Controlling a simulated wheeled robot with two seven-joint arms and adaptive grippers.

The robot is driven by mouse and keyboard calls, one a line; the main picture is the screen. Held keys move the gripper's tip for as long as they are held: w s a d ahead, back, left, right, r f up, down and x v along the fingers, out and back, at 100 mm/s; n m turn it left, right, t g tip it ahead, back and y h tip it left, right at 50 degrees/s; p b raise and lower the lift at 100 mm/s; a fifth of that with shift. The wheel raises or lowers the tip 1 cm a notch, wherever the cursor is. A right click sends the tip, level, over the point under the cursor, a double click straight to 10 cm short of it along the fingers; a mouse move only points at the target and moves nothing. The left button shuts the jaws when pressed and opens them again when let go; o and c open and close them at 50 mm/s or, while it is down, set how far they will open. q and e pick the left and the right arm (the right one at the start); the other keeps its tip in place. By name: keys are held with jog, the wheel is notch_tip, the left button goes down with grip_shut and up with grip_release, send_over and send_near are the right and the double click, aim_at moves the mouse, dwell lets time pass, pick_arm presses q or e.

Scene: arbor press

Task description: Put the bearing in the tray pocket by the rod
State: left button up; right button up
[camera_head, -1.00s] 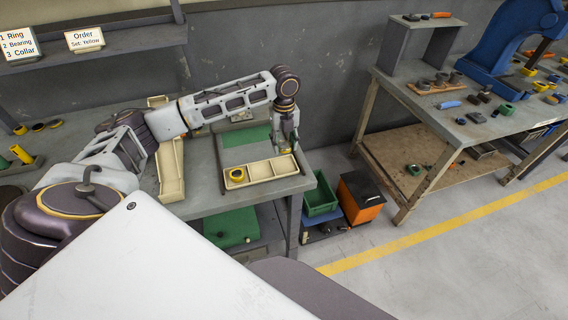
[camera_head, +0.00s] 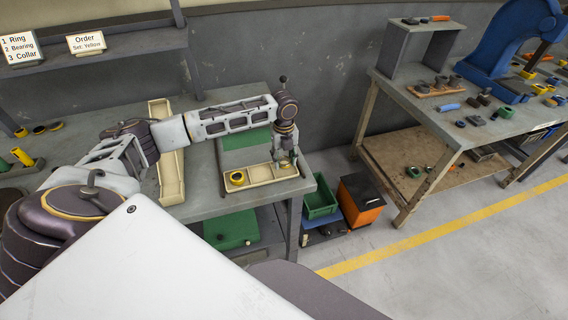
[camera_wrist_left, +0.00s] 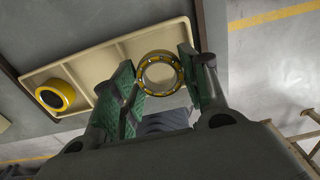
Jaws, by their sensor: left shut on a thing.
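My left gripper (camera_head: 285,162) is over the right part of the cream tray (camera_head: 258,184). In the left wrist view, the green-padded fingers (camera_wrist_left: 160,66) are shut on the yellow-and-silver bearing (camera_wrist_left: 143,72), which is held in front of the tray's far pocket area. Whether the bearing touches the tray floor cannot be told. The tray (camera_wrist_left: 85,53) has a row of pockets with dividers. A yellow ring (camera_head: 238,178) with a dark inside lies in the left end pocket and shows in the wrist view too (camera_wrist_left: 66,89). My right gripper is not in view.
A long cream tray (camera_head: 171,185) lies left of the pocket tray, and a green mat (camera_head: 240,155) behind it. Order cards (camera_head: 86,42) stand on the shelf.

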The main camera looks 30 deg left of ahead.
pick_arm(q)
jog(key=shift+f, duration=1.45)
jog(key=o, duration=1.1)
jog(key=shift+f, duration=0.1)
notch_tip(320, 180, up, 12)
jog(key=shift+b, duration=0.35)
